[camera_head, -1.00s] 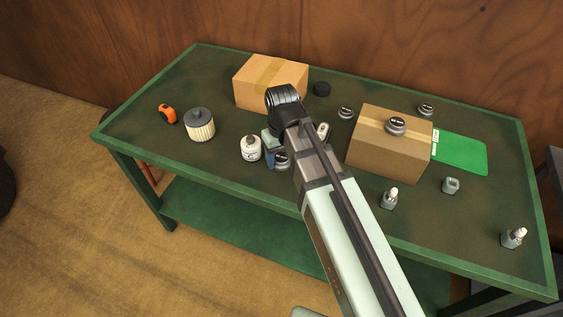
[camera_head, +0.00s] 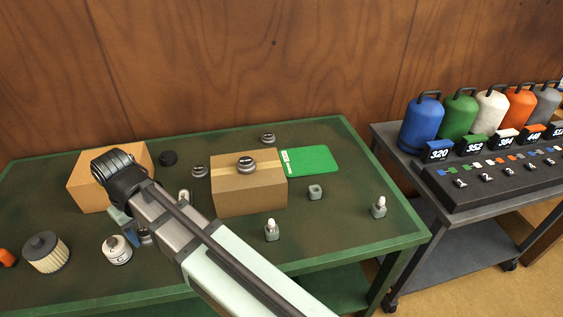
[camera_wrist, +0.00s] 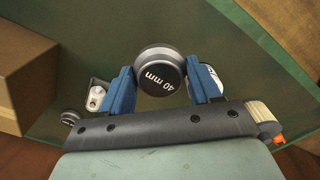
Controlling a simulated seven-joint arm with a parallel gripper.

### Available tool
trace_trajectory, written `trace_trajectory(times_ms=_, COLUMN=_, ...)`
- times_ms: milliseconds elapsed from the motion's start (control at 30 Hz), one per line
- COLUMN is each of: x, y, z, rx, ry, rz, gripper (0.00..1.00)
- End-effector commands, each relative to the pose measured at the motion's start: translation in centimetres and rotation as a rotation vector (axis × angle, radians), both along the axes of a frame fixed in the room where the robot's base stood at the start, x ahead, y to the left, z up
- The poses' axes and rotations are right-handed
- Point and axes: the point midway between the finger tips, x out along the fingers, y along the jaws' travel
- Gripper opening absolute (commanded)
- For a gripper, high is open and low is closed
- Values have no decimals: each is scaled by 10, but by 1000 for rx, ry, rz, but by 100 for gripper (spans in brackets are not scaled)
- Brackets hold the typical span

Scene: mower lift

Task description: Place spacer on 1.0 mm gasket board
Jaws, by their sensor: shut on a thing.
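My gripper (camera_wrist: 160,72) is shut on a round dark spacer with a pale rim (camera_wrist: 158,74), marked "40 mm", between its two blue fingers. In the head view, my gripper (camera_head: 127,226) is low over the left part of the green table, just right of a white bottle, and my arm partly hides it. I cannot tell whether the spacer touches the table.
A cardboard box (camera_head: 233,193) with a disc (camera_head: 246,164) on top stands between my gripper and the green board. Another box (camera_head: 84,188) stands behind my arm. Other discs (camera_head: 199,171), small bottles (camera_head: 272,230) and a filter (camera_head: 46,252) stand around. A cart (camera_head: 466,209) with coloured cylinders is at right.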

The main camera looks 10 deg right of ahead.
Motion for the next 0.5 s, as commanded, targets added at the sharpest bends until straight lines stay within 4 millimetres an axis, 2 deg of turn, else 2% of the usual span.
trace_trajectory(times_ms=100, x=17, y=-13, z=10, rx=1, ry=-2, rz=-151, gripper=26)
trace_trajectory(times_ms=267, x=47, y=-41, z=24, rx=1, ry=-1, rz=-300, gripper=26)
trace_trajectory(times_ms=500, x=89, y=-93, z=44, rx=1, ry=-2, rz=-463, gripper=26)
